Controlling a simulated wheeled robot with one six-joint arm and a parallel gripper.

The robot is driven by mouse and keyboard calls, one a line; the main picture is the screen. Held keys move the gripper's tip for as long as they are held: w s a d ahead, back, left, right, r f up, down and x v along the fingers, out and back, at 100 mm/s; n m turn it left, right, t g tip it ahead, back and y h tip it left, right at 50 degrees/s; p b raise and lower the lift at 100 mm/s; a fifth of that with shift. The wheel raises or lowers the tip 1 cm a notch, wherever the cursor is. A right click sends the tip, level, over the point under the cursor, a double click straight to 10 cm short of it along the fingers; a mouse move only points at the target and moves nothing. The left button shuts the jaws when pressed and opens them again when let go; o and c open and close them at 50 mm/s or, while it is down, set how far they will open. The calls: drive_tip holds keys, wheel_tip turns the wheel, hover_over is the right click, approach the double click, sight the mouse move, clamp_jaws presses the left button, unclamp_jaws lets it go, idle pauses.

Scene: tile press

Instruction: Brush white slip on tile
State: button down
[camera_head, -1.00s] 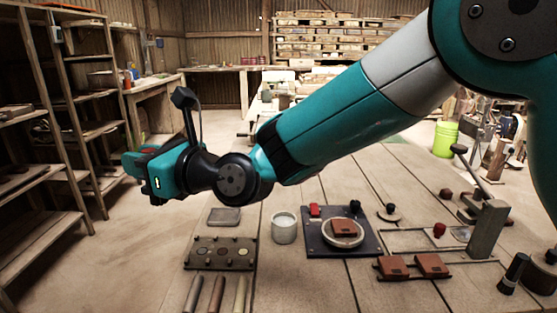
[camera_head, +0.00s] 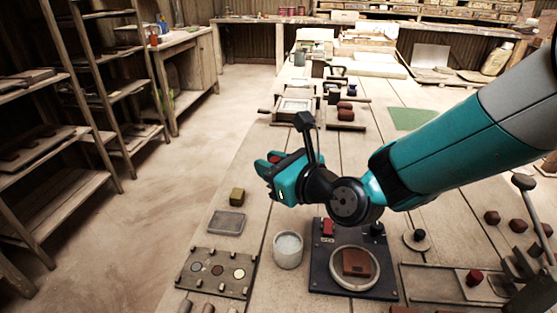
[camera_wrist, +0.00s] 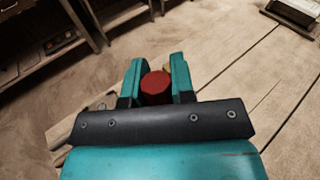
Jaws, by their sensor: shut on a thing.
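My gripper (camera_head: 268,165) is raised above the left side of the bench, pointing left. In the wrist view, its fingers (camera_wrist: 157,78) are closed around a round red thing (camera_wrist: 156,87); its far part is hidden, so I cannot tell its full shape. A reddish-brown tile (camera_head: 357,262) lies on a round pale disc (camera_head: 333,280) on a dark base plate (camera_head: 319,288), below and right of my gripper. A white cup (camera_head: 288,252) with pale contents stands left of the plate, apart from my gripper.
A board with coloured discs (camera_head: 218,271), a grey slab (camera_head: 228,223) and a yellowish block (camera_head: 237,197) lie on the left of the bench. A red block (camera_head: 328,227) and a dark knob (camera_head: 376,229) are on the plate. Shelves (camera_head: 85,160) stand at left across open floor.

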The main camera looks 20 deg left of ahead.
drive_tip(key=s+d+f+n+h+b, duration=0.1)
drive_tip(key=s+f+b, duration=0.2)
drive_tip(key=f, duration=0.6)
drive_tip(key=shift+d+f+g, duration=0.2)
drive_tip(key=shift+f+g, duration=0.1)
drive_tip(key=shift+f+b, duration=0.4)
drive_tip(key=shift+f, duration=0.1)
idle(1.0)
drive_tip(key=shift+s+d+f, duration=0.1)
drive_tip(key=shift+f, duration=0.1)
idle(1.4)
wheel_tip(320, 180, up, 7)
drive_tip(key=p, duration=0.8)
drive_tip(key=shift+r, duration=0.2)
idle(0.5)
